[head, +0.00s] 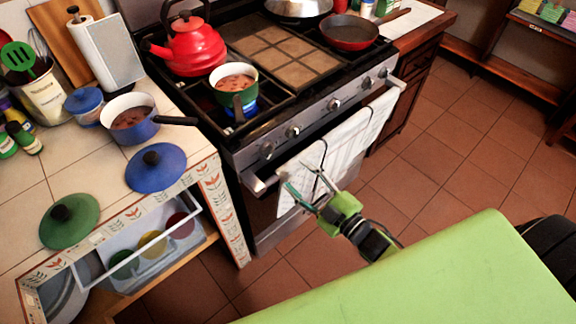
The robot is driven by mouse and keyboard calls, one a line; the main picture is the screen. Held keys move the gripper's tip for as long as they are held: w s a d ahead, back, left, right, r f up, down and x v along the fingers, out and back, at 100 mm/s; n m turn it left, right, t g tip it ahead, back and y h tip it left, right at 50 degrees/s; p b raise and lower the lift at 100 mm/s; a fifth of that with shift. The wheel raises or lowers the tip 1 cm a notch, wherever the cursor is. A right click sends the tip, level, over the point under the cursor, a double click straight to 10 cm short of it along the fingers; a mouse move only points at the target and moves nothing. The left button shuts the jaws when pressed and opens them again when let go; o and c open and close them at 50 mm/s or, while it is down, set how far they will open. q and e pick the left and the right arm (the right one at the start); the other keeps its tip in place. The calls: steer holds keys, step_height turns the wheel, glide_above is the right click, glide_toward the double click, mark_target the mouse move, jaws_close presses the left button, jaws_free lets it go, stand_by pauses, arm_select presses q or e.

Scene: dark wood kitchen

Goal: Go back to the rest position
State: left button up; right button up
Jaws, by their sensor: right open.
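My right gripper (308,189) is in front of the stove's oven door, near the hanging towel (336,152). Its thin fingers are spread apart and nothing shows between them. I cannot tell whether a finger touches the towel. My left gripper is out of view. A green pot (234,85) with brown food stands on the stove's front left burner. A blue pot (131,118) with similar food stands on the tiled counter. A blue lid (156,168) and a green lid (69,221) lie on the counter near its front edge.
The stove (272,122) also holds a red kettle (187,44) and a red pan (349,32). An open drawer (82,270) with colored dishes juts out below the counter. A light green surface (440,272) fills the lower right. Tiled floor (456,143) to the right is clear.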

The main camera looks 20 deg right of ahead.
steer(key=shift+s+d, duration=0.25)
steer(key=shift+s, duration=0.45)
steer(key=s+d+f+m+g+h, duration=0.2)
steer(key=s+f, duration=0.2)
steer(key=f, duration=0.6)
steer(key=s+d+f+m+g+h, duration=0.1)
steer(key=s+f+m+g, duration=0.2)
steer(key=f, duration=0.7)
steer(key=s+d+f+m+g+h, duration=0.2)
steer(key=s+f, duration=0.3)
steer(key=f, duration=0.5)
steer(key=s+a+f+m+g, duration=0.1)
steer(key=s+f+g, duration=0.2)
steer(key=s, duration=0.6)
steer(key=s+a+f+m+g, duration=0.1)
steer(key=s+f+g, duration=0.2)
steer(key=s+f, duration=0.4)
steer(key=s+a+f+m+g+h, duration=0.1)
steer(key=s+f+g, duration=0.2)
steer(key=s, duration=0.8)
step_height(320, 180, down, 3)
steer(key=shift+r+m, duration=0.2)
steer(key=shift+m, duration=0.2)
